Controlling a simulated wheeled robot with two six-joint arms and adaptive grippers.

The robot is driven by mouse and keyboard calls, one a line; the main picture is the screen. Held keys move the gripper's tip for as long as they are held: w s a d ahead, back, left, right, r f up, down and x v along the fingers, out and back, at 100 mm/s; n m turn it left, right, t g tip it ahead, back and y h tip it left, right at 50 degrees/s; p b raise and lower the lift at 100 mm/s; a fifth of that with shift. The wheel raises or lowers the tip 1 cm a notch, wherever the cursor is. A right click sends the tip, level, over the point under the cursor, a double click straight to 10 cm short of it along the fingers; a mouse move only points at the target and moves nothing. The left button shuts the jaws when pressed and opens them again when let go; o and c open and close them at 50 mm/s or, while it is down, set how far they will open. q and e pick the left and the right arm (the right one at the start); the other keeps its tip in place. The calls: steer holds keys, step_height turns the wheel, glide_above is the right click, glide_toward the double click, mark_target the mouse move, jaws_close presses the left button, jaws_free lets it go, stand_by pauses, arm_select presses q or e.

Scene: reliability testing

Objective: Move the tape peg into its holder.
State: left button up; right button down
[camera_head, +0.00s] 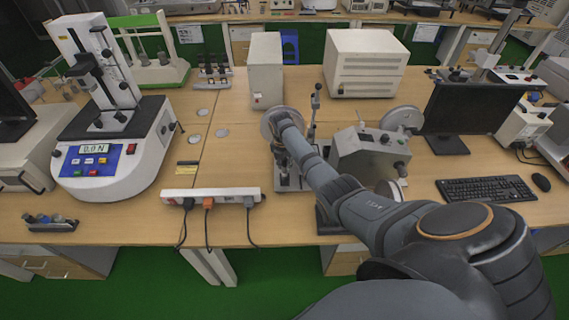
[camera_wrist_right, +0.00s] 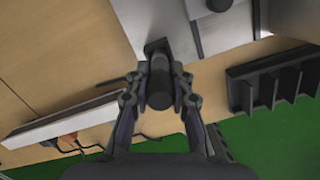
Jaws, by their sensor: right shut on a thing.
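My right gripper (camera_wrist_right: 160,72) is shut on a dark, rounded peg (camera_wrist_right: 158,92), seen between its two fingers in the right wrist view. I take this to be the tape peg. A dark square-ended part shows just beyond the fingertips; I cannot tell whether it belongs to the peg. A black slotted rack (camera_wrist_right: 272,86), possibly the holder, lies to the right of the gripper, apart from it. In the head view my right arm reaches in from the lower right over the bench, and its wrist hides most of the gripper and the peg. My left gripper is not in view.
A grey machine (camera_head: 370,155) with round discs stands just right of my right forearm. A white power strip (camera_head: 211,195) with plugged cables lies to the left, near the front edge. A tester with a blue panel (camera_head: 97,160) is further left. A keyboard (camera_head: 486,190) lies right.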

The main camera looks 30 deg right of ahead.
steer(key=shift+f, duration=0.2)
steer(key=shift+f, duration=0.25)
stand_by(0.5)
steer(key=c, duration=1.1)
jaws_free()
steer(key=o, duration=0.5)
steer(key=shift+o, duration=0.2)
